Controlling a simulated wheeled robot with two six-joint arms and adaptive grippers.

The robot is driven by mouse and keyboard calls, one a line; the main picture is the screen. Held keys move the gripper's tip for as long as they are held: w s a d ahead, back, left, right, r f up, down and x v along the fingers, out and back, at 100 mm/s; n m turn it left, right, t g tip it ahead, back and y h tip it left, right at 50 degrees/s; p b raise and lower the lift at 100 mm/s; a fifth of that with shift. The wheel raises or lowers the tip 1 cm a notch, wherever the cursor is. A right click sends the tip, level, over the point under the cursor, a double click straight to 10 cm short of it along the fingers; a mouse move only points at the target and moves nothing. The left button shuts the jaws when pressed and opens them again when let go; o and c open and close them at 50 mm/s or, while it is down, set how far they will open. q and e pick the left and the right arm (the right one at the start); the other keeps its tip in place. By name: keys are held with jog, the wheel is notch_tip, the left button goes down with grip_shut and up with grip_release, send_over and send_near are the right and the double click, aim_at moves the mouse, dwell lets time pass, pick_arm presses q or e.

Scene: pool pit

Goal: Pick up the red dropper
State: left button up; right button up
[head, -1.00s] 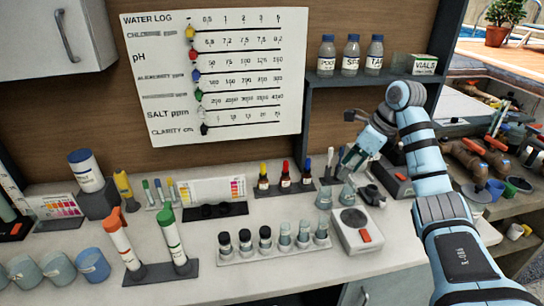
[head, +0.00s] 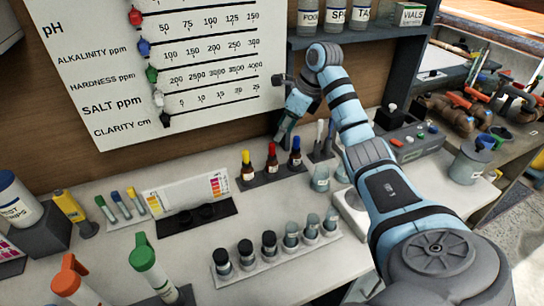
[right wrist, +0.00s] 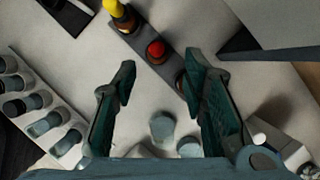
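The red dropper (head: 272,160) is a dark bottle with a red top, upright in the middle of a small dark rack (head: 257,181). A yellow-topped dropper (head: 247,167) stands on its left and a blue-topped one (head: 295,154) on its right. My right gripper (head: 281,133) is above and behind the rack in the head view. In the right wrist view its two fingers (right wrist: 157,82) are spread wide with nothing between them touching. The red top (right wrist: 156,50) shows beyond and between the fingertips. The right finger mostly hides the blue-topped dropper. My left gripper is out of view.
A row of several vials (head: 278,247) stands in front of the rack. A clear beaker (head: 320,178) stands just right of it. A colour chart card (head: 187,194) is on the left. The wall board (head: 165,60) rises behind. Bare counter lies between rack and vials.

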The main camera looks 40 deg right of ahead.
aim_at(272, 145)
jog(key=x, duration=0.7)
jog(key=shift+w+a, duration=0.35)
jog(key=shift+f, duration=0.15)
jog(key=shift+s, duration=0.25)
jog(key=shift+c, duration=0.6)
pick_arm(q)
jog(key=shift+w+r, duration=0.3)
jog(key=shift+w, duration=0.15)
pick_arm(e)
jog(key=shift+w, duration=0.1)
jog(key=c, duration=0.6)
